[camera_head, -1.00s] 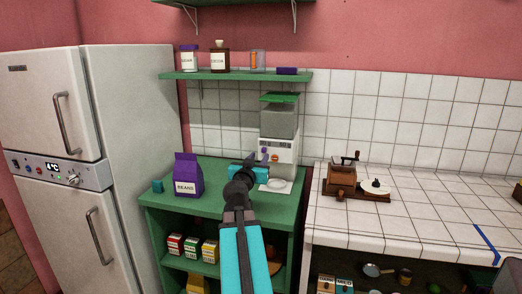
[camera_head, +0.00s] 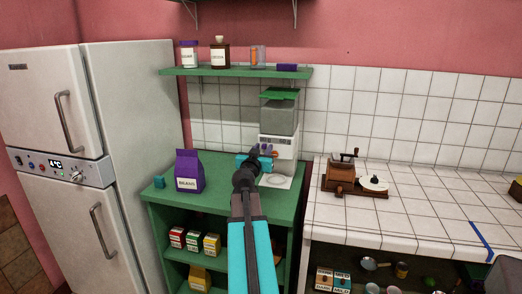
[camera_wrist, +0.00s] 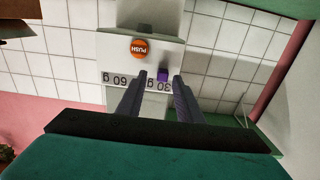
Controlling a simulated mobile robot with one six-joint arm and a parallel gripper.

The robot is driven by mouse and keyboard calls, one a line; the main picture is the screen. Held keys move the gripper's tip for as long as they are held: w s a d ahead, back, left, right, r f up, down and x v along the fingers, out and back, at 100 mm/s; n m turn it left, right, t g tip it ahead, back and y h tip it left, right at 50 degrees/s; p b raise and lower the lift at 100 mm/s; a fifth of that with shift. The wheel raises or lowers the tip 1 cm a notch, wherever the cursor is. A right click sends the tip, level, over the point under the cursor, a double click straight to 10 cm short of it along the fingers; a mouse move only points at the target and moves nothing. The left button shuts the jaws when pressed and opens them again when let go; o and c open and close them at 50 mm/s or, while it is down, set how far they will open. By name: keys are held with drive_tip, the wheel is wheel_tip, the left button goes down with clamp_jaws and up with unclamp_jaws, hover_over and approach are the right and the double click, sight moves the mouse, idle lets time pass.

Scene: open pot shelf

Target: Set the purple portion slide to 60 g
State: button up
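The purple portion slide (camera_wrist: 163,75) shows in the wrist view, which is upside down. It sits at the 30 g label (camera_wrist: 158,86) on the white front of the dispenser (camera_head: 285,147). The 60 g label (camera_wrist: 116,78) lies to its left in that view. My gripper (camera_wrist: 160,77) is open, with one finger on each side of the slide. The slide is closer to the right finger in the picture; I cannot tell whether they touch. In the head view my gripper (camera_head: 256,161) is in front of the dispenser and hides part of its face.
An orange PUSH button (camera_wrist: 140,47) is beside the slide. A white plate (camera_head: 275,182) lies below the dispenser. A purple beans bag (camera_head: 189,173) stands on the green cabinet to the left. A brown grinder (camera_head: 341,173) stands on the tiled counter to the right.

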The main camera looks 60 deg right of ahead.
drive_tip(key=shift+d, duration=0.2)
clamp_jaws()
drive_tip(key=shift+a, duration=0.1)
